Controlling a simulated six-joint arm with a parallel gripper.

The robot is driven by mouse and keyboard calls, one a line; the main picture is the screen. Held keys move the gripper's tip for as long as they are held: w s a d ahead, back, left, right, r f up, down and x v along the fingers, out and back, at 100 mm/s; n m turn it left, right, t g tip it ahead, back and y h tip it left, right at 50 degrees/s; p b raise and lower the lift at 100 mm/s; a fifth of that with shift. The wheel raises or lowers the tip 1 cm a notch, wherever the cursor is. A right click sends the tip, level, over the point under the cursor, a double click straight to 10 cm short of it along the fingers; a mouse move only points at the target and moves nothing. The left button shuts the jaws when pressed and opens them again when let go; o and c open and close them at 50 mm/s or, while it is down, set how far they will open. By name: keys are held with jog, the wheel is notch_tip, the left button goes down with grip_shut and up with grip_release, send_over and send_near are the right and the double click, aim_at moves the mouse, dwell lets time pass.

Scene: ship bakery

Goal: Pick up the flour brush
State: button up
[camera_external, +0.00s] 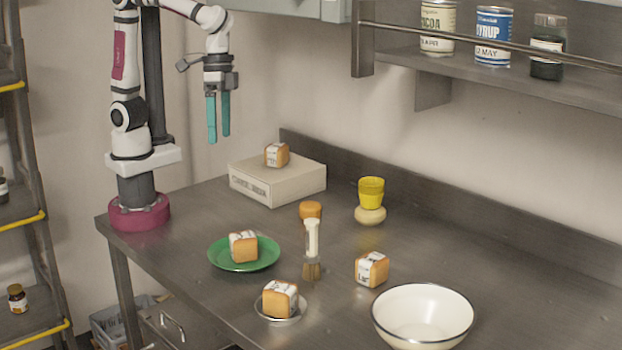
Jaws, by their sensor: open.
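The flour brush (312,238) appears to be the pale-handled thing near the middle of the steel table, with a brownish end toward the front. I cannot tell whether it stands or lies flat. My gripper (219,138) hangs high at the back left, with its two teal fingers pointing down, apart and empty. It is well above and to the left of the brush, touching nothing.
A small orange thing (310,210) is just behind the brush. Wrapped loaves sit on a box (252,186), a green plate (217,260), a small dish (263,313) and the table (372,268). A yellow cup (371,191) and white bowl (423,318) stand right.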

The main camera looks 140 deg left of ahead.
jog(key=s+d+f+m+y, duration=0.1)
jog(key=s+f+m, duration=0.1)
jog(key=s+m, duration=0.4)
jog(key=s+d+f+m+g+y, duration=0.1)
jog(key=s+d+f+m, duration=0.1)
jog(key=s+m, duration=0.5)
jog(key=s+f, duration=0.1)
jog(key=s, duration=0.4)
jog(key=shift+d+f+y, duration=0.25)
jog(key=shift+f+y, duration=0.1)
jog(key=shift+y, duration=0.05)
jog(key=shift+w, duration=0.1)
jog(key=c, duration=0.5)
jog(key=shift+c, duration=0.2)
